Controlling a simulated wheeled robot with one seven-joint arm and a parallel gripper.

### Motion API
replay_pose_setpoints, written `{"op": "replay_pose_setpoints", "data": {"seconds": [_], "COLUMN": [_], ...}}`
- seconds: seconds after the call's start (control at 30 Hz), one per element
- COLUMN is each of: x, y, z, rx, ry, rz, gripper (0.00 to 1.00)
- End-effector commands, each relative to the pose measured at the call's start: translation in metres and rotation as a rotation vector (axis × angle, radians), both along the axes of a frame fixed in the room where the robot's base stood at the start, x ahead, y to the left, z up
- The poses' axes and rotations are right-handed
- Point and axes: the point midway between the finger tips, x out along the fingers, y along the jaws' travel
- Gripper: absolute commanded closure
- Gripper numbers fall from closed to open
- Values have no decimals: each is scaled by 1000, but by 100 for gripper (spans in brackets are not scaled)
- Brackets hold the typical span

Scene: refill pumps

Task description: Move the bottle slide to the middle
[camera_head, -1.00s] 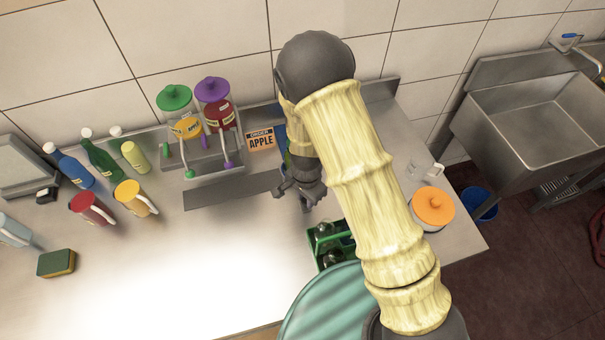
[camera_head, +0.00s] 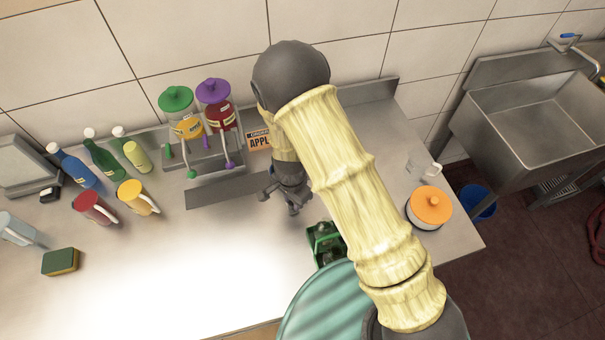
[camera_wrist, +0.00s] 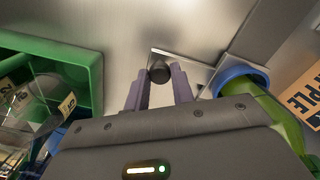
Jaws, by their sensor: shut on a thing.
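The bottle slide (camera_wrist: 190,62) shows in the wrist view as a small pale metal plate with a dark round knob (camera_wrist: 160,73) at its left end. My gripper (camera_wrist: 160,80) is shut on this knob, with one finger on each side. A blue-rimmed container (camera_wrist: 240,76) with green in it is at the right of the plate; I cannot tell how it rests there. In the head view my gripper (camera_head: 284,200) is low over the counter, at the right end of the dark grey strip (camera_head: 235,189). My arm hides the slide there.
Two pump dispensers, green-lidded (camera_head: 176,99) and purple-lidded (camera_head: 213,92), stand left of my arm. An orange order card (camera_head: 259,141) stands beside them. A green crate (camera_head: 326,245) with bottles is close on the near side.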

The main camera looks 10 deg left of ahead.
Motion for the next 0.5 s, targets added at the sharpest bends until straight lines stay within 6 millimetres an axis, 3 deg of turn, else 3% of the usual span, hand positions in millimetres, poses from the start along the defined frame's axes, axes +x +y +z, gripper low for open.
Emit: {"op": "replay_pose_setpoints", "data": {"seconds": [0.5], "x": [-14], "y": [31], "z": [2], "rx": [2], "ry": [-1], "rz": [3], "gripper": [90]}}
